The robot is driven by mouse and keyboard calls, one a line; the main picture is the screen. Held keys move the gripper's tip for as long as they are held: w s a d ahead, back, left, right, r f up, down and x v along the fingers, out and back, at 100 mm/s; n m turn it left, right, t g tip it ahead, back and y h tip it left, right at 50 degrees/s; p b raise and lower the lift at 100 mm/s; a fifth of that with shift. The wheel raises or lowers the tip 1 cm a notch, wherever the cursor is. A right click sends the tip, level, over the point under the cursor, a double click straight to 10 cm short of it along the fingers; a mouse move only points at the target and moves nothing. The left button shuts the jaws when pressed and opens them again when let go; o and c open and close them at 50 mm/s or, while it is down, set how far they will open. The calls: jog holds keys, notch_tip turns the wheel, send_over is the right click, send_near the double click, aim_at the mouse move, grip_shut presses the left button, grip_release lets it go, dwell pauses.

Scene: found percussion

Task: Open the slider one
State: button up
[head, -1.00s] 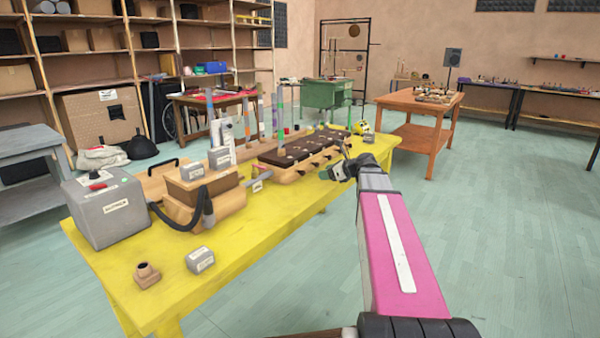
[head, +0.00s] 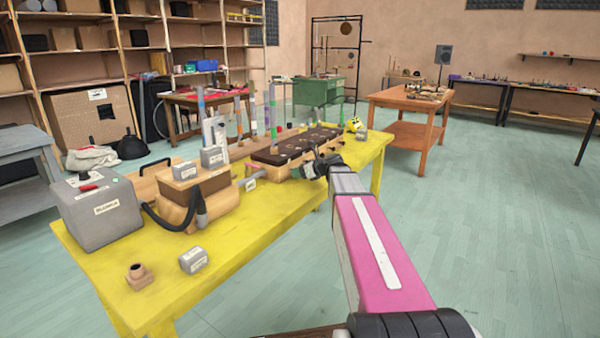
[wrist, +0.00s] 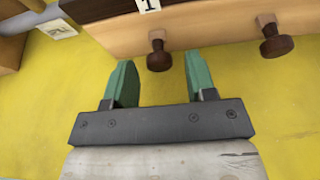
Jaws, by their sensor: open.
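Slider one is a dark brown knob (wrist: 159,55) on the front of a light wooden box (wrist: 205,33), under a white label marked "1" (wrist: 148,5) in the wrist view. My gripper (wrist: 157,75) is open, its two green fingers pointing at the box with the knob between their tips. The fingers do not appear to press on the knob. In the head view my gripper (head: 316,166) is at the near right side of the wooden box with the dark top (head: 292,146), and it hides part of the box front.
A second brown knob (wrist: 277,46) is to the right in the wrist view. On the yellow table (head: 245,228) stand a grey box (head: 98,208) with a black hose, a small grey block (head: 193,260) and a brown fitting (head: 138,274). The floor to the right is clear.

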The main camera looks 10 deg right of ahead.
jog(key=shift+c, duration=0.3)
grip_shut()
jog(key=shift+s+d, duration=1)
jog(key=shift+s, duration=0.1)
jog(key=shift+o, duration=0.3)
grip_release()
jog(key=v, duration=1)
jog(key=shift+s+d+r, duration=0.15)
jog(key=shift+s+d, duration=0.05)
jog(key=shift+d, duration=0.05)
